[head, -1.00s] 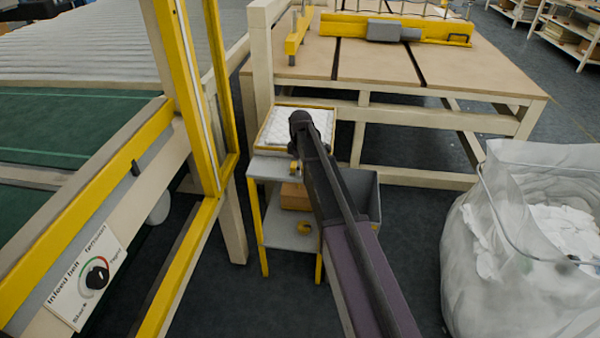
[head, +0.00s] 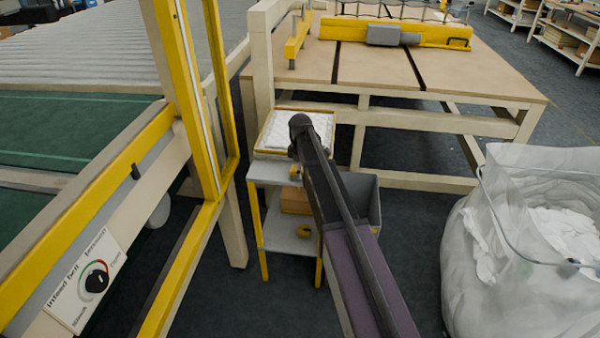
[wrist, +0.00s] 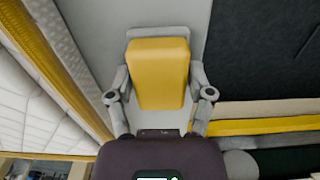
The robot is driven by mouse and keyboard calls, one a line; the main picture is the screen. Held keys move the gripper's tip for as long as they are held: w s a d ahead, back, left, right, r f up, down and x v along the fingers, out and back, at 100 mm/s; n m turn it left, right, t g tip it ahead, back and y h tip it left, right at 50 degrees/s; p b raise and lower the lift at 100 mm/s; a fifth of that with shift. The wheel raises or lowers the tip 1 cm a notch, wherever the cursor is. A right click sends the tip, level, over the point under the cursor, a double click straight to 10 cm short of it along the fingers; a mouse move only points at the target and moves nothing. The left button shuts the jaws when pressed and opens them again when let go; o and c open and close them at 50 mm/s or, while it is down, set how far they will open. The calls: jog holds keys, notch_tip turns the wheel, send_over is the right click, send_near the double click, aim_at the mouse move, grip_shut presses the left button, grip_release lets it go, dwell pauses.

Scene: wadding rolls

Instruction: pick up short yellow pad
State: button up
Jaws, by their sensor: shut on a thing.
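The short yellow pad (wrist: 158,72) is in the middle of the wrist view, a rounded yellow block with a grey strip along its far end. My gripper (wrist: 160,82) has a finger on each side of it and is shut on it. The pad is over the grey top of a small stand (wrist: 105,25); I cannot tell whether it touches that top. In the head view my arm hides most of the gripper. A small yellowish patch beside the arm may be the pad, but is too small to tell.
A yellow-edged tray (head: 258,142) with a white quilted piece is on the stand (head: 268,172). A grey bin (head: 366,200) is right of my arm. A wooden table (head: 450,75) stands behind, a yellow machine frame (head: 190,262) left, a clear bag of wadding (head: 470,235) right.

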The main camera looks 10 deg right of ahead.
jog(key=shift+r, duration=0.1)
dwell(0.3)
notch_tip(320, 180, up, 4)
jog(key=p, duration=0.4)
jog(key=shift+f, duration=0.2)
jog(key=shift+c, duration=0.2)
jog(key=s+r+p, duration=0.1)
jog(key=s, duration=1.5)
jog(key=shift+d, duration=0.2)
jog(key=o, duration=0.7)
jog(key=c, duration=0.4)
jog(key=shift+c, duration=0.2)
